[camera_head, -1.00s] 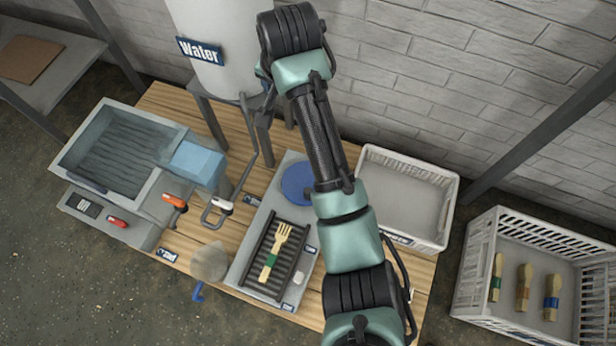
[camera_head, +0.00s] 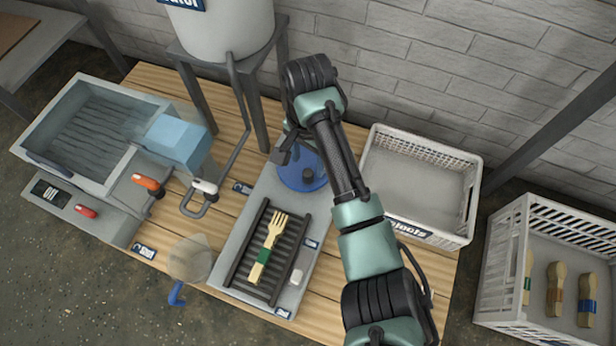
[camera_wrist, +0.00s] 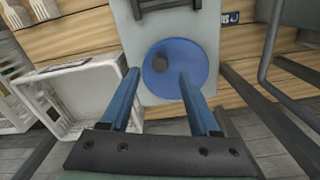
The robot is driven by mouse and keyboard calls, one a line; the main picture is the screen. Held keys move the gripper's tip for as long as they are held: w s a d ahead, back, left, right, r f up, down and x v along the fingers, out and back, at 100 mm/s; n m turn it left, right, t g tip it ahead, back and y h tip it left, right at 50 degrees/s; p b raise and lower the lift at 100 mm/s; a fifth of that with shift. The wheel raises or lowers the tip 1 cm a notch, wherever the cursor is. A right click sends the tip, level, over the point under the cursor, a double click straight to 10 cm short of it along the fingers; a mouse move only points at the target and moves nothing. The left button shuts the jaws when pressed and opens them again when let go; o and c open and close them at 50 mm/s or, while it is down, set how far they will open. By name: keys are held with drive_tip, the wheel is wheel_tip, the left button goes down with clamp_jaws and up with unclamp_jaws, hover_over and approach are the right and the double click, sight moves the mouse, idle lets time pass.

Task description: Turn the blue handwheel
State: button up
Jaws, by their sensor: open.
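The blue handwheel (camera_head: 303,172) is a flat round disc at the back of the grey press plate (camera_head: 240,222). It is partly hidden by my arm in the head view. In the head view my gripper (camera_head: 283,152) is beside the wheel's back left edge. I cannot tell whether it touches the wheel.
A wooden fork with a green band (camera_head: 267,250) lies on the black rack of the plate. A white crate (camera_head: 425,150) stands right of the wheel. The water tank stand (camera_head: 190,85) and a pipe (camera_head: 238,130) are close behind and left. A grey basin (camera_head: 30,130) stands left.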

sight(308, 173)
wheel_tip(308, 173, down, 6)
drive_tip(key=b, duration=0.3)
drive_tip(key=shift+f+b, duration=0.1)
drive_tip(key=shift+b, duration=0.3)
drive_tip(key=shift+c, duration=0.4)
clamp_jaws()
